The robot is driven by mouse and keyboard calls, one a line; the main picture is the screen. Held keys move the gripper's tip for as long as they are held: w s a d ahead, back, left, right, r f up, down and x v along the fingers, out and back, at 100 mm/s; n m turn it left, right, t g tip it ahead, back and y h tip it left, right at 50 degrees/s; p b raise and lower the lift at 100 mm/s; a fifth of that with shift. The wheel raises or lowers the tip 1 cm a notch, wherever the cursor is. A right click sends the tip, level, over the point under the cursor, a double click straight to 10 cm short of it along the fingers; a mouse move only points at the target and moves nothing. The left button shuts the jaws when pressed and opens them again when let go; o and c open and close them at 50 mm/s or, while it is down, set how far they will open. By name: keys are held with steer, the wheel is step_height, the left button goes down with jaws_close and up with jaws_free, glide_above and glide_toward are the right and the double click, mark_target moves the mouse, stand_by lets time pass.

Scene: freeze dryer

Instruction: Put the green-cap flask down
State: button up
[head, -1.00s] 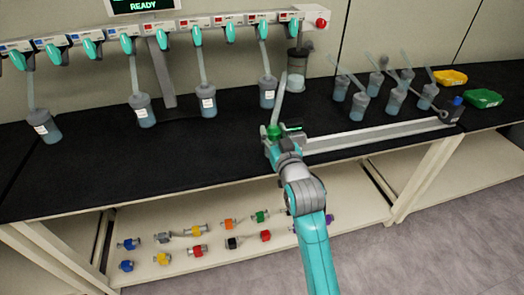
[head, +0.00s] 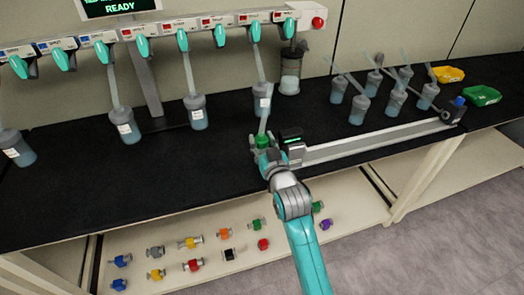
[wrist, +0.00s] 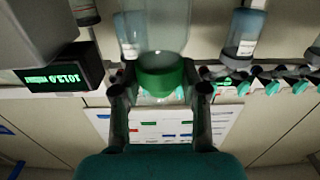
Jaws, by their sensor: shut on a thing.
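My gripper (head: 262,152) is shut on the green-cap flask, over the black bench near its front edge. The flask's green cap (head: 262,141) shows between the fingers in the head view, with a pale tube rising from it. In the wrist view the green cap (wrist: 163,76) sits between the two dark fingertips, with clear glass (wrist: 165,25) beyond it. The flask's lower part is hidden by my gripper in the head view, and I cannot tell whether it touches the bench.
Several flasks, such as one (head: 194,112), hang from the teal-valved manifold (head: 160,35) behind. A small display box (head: 291,140) and long grey bar (head: 380,140) lie close on the right. More flasks (head: 359,108) stand beyond. The bench is clear left of my gripper (head: 100,175).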

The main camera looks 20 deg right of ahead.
mark_target(263, 151)
steer(key=shift+f, duration=1.85)
steer(key=shift+f, duration=0.1)
steer(key=o, duration=1.2)
steer(key=shift+s, duration=0.25)
steer(key=s, duration=1.1)
steer(key=shift+s, duration=0.3)
